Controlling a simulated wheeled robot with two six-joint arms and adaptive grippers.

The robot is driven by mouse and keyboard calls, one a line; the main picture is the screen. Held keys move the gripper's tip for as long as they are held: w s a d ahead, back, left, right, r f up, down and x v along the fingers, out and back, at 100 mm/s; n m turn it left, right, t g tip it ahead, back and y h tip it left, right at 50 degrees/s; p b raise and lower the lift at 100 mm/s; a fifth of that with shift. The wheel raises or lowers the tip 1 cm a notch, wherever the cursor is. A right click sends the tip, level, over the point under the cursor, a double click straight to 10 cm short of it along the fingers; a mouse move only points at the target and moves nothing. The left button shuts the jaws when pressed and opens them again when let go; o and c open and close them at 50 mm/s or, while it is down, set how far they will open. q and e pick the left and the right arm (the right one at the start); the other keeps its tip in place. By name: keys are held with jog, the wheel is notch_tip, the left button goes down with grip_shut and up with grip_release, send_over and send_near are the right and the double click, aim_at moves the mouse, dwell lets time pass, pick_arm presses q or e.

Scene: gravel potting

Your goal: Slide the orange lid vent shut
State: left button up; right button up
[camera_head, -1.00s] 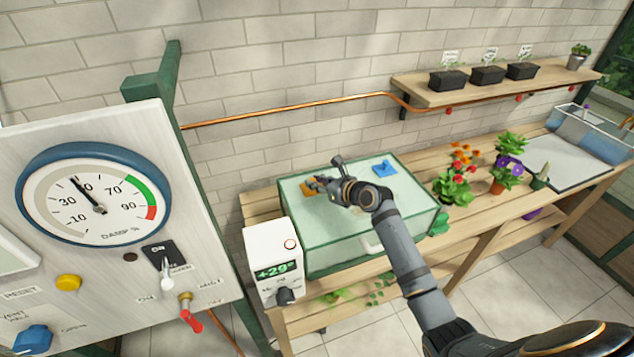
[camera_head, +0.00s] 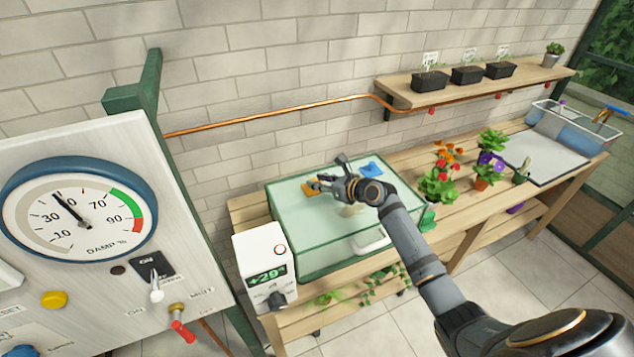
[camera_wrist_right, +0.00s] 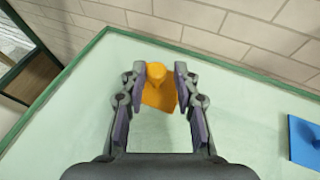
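The orange lid vent (camera_wrist_right: 158,88) is a flat plate with a round knob, on the pale green lid (camera_wrist_right: 75,110) of the glass case. The gripper is open. In the head view the orange vent (camera_head: 310,190) shows at the gripper's left, partly covered by the fingers of my right gripper (camera_head: 326,183). A blue vent (camera_head: 372,170) sits on the lid to the right, apart from the gripper. My left gripper is not in view.
A white box with a "+29" display (camera_head: 263,265) stands at the case's front left corner. Flowering plants (camera_head: 440,182) stand right of the case on the wooden bench (camera_head: 470,205). A brick wall rises close behind.

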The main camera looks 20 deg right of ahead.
jog(key=shift+o, duration=0.8)
jog(key=shift+d, duration=0.15)
jog(key=shift+s, duration=0.2)
jog(key=v, duration=1)
jog(key=shift+d+f, duration=0.1)
jog(key=shift+d, duration=0.05)
jog(key=shift+v, duration=0.75)
